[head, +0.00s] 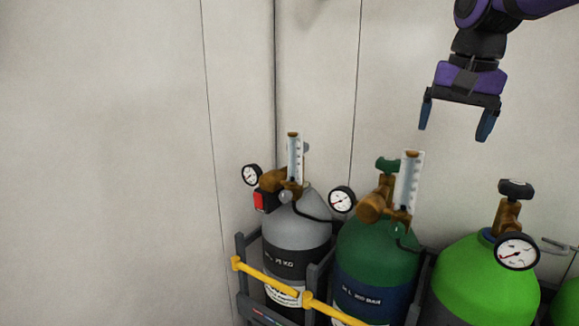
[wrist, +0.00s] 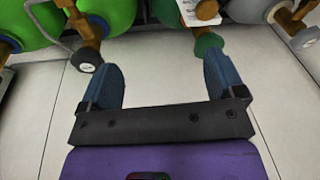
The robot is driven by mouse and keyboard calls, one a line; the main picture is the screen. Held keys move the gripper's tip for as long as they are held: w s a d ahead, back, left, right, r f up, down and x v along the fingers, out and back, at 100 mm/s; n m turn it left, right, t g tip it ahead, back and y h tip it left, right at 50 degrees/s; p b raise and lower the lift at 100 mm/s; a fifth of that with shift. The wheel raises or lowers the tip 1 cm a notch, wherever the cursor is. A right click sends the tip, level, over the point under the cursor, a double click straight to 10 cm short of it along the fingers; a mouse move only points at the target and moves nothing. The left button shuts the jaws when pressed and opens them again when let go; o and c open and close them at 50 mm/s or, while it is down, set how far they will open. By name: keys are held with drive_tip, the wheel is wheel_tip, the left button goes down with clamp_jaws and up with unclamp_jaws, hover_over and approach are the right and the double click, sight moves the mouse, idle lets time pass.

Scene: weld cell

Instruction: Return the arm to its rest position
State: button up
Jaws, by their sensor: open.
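My gripper (head: 454,131) is at the upper right of the head view, fingers pointing down. Its two blue fingers are spread apart with nothing between them. It hangs above the gas cylinders, in front of the pale wall. In the wrist view my gripper (wrist: 163,82) also shows open and empty. A green valve knob (wrist: 208,44) appears near the right fingertip there, and a black knob (wrist: 86,59) near the left one. Whether either knob touches a finger cannot be told from that view.
A grey cylinder (head: 296,238), a dark green cylinder (head: 375,262) and a bright green cylinder (head: 485,280) stand in a rack with a yellow bar (head: 268,281). Gauges and flow tubes stick up from their valves. The wall area (head: 100,150) at left is clear.

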drive_tip(key=s+d+f+n+t, duration=0.1)
drive_tip(key=s+f, duration=0.3)
drive_tip(key=s, duration=0.5)
drive_tip(key=s+d+f+n+t, duration=0.1)
drive_tip(key=s+f+n, duration=0.3)
drive_tip(key=s, duration=0.5)
drive_tip(key=shift+s+d+f+t, duration=0.35)
drive_tip(key=shift+f+t, duration=0.25)
drive_tip(key=shift+f, duration=0.2)
